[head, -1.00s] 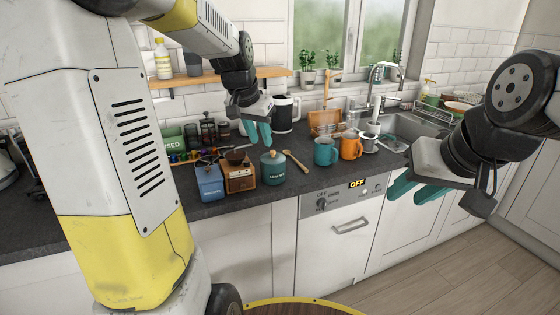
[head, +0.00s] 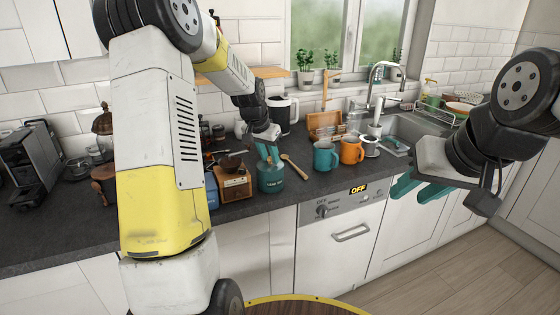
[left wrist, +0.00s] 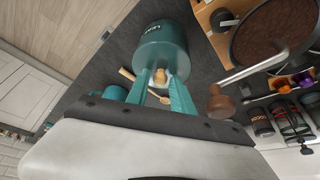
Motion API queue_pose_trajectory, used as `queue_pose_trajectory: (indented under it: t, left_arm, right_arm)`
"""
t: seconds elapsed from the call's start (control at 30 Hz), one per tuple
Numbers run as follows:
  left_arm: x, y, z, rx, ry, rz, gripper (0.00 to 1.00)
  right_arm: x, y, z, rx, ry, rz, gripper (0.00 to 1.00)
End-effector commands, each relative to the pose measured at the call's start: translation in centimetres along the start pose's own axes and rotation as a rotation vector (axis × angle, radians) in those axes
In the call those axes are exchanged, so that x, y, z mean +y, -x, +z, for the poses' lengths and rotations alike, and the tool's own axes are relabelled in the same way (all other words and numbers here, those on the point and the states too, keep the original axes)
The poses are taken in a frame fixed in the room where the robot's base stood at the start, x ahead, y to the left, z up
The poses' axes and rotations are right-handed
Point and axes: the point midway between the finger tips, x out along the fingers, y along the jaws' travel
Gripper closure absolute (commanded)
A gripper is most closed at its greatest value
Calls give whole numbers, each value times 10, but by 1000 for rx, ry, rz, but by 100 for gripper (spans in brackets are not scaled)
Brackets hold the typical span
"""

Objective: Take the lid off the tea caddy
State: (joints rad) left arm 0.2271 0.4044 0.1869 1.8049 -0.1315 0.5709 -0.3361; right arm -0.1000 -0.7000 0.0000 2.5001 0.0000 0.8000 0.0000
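The tea caddy (head: 271,182) is a round teal canister with pale lettering, standing upright near the worktop's front edge. Its lid is on, with a small light wooden knob (left wrist: 160,77) on top in the left wrist view. The caddy body (left wrist: 165,40) also shows there. My left gripper (head: 267,152) is right above the lid, its teal fingers pointing down. In the left wrist view its open fingers (left wrist: 160,82) stand either side of the knob with a gap showing. My right gripper (head: 418,189) is open and empty, in front of the counter at the right.
A wooden coffee grinder (head: 234,184) with a crank stands just left of the caddy. A wooden spoon (head: 295,167) lies to its right, then a teal mug (head: 325,156) and an orange mug (head: 351,151).

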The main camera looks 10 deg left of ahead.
Motion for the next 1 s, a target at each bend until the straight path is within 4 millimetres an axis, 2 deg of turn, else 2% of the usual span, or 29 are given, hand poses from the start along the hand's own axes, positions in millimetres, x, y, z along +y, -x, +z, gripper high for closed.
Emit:
queue_pose_trajectory:
  t: [0.2,0.33,0.37,0.77,1.0]
  left_arm:
    - [0,-1,0,1,0,0,72]
    - [0,-1,0,0,0,0,97]
    - [0,-1,0,0,0,0,100]
    - [0,2,-1,1,-1,-1,100]
    - [0,20,-9,2,-2,-1,100]
  right_arm:
    - [0,0,0,0,0,0,64]
    - [0,0,0,0,0,0,64]
    - [0,0,0,0,0,0,64]
    - [0,0,0,0,0,0,64]
    - [0,0,0,0,0,0,64]
